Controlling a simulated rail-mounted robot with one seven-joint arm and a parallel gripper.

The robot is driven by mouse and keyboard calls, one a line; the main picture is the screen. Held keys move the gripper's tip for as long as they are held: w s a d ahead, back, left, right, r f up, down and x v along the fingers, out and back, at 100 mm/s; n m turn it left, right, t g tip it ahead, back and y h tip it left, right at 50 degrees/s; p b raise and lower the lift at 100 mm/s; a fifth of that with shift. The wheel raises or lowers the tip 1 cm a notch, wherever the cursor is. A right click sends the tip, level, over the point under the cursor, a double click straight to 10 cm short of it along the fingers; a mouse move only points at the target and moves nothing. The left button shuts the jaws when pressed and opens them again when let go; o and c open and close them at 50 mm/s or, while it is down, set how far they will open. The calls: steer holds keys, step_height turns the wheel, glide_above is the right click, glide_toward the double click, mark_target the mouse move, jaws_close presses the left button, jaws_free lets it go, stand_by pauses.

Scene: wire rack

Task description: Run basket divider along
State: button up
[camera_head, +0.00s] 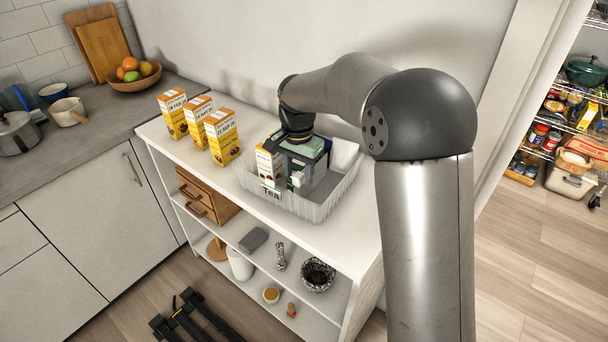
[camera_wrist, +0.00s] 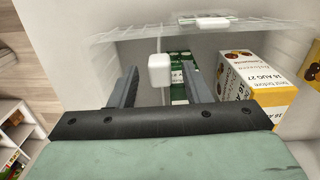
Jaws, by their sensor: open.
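A clear, ribbed basket (camera_head: 318,210) labelled TEA stands on the white shelf top. My gripper (camera_head: 299,180) points down into it, its jaws open. In the wrist view a white block-like knob (camera_wrist: 159,71), apparently the divider's grip, sits between the open fingers (camera_wrist: 161,80); I see no clear contact. The divider's panel is hard to make out. A yellow-and-white box (camera_head: 268,165) stands in the basket left of my gripper; it is at the right in the wrist view (camera_wrist: 255,80). A green carton (camera_wrist: 178,75) shows behind the right finger.
Several yellow-and-white cartons (camera_head: 222,137) stand in a row on the shelf top left of the basket. A white clip (camera_wrist: 205,20) sits on the basket's rim. The wall is close behind; the basket's right part looks empty.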

steer(key=c, duration=0.8)
steer(key=shift+d, duration=0.1)
steer(key=shift+s+d+b, duration=0.35)
steer(key=shift+s+d, duration=0.2)
steer(key=shift+d, duration=0.3)
steer(key=shift+s+d+b, duration=0.3)
steer(key=shift+s+d, duration=0.25)
steer(key=shift+d, duration=0.25)
steer(key=o, duration=0.8)
